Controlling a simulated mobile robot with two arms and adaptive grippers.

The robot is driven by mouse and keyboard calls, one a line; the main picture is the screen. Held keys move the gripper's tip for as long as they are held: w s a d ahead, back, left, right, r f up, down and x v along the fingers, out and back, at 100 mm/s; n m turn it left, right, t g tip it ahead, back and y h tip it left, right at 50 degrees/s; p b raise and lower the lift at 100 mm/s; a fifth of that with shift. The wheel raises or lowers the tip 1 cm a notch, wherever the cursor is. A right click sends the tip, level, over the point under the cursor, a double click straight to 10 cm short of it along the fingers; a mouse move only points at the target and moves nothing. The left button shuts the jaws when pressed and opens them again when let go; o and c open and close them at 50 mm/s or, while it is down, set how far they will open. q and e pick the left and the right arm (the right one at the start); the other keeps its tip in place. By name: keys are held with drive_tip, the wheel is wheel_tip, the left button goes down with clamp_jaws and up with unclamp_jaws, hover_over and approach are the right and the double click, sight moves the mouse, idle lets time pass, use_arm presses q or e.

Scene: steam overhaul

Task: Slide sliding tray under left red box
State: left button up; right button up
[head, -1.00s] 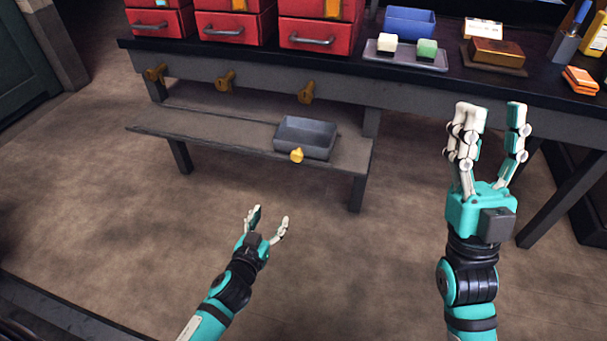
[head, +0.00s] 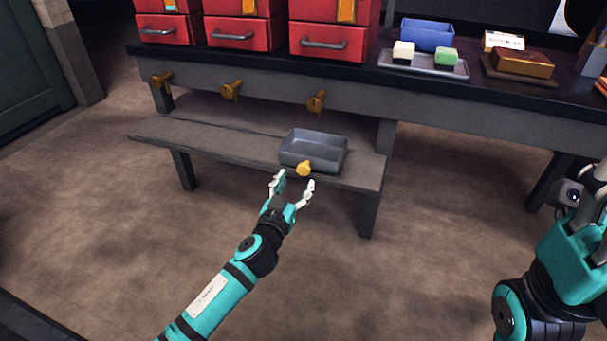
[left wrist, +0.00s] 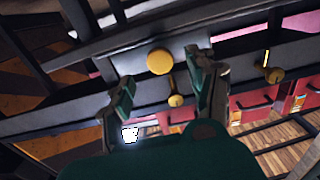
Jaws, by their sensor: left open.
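The grey sliding tray (head: 322,138) sits near the right end of the low shelf (head: 215,143). Its round yellow knob (head: 304,168) faces me; the knob also shows in the left wrist view (left wrist: 160,62). My left gripper (head: 294,183) is open and empty just in front of the knob. In the left wrist view the knob appears between its two fingers, with no visible grip. The left red box (head: 167,27) stands on the bench above the shelf's left part. My right gripper (head: 592,190) is at the right edge; its fingertips are cut off.
Two more red boxes (head: 243,33) (head: 333,41) stand beside the left one. Brass fixtures (head: 162,80) (head: 232,90) (head: 317,101) stick out from the bench front above the shelf. The shelf left of the tray is bare. Shelf legs (head: 369,208) stand below.

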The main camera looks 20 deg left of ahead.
sight(302, 171)
use_arm(q)
drive_tip(key=w+b, duration=0.1)
drive_tip(key=w, duration=0.5)
drive_tip(key=shift+w+d+b, duration=0.1)
drive_tip(key=shift+w+b, duration=0.15)
drive_tip(key=shift+b, duration=0.15)
clamp_jaws()
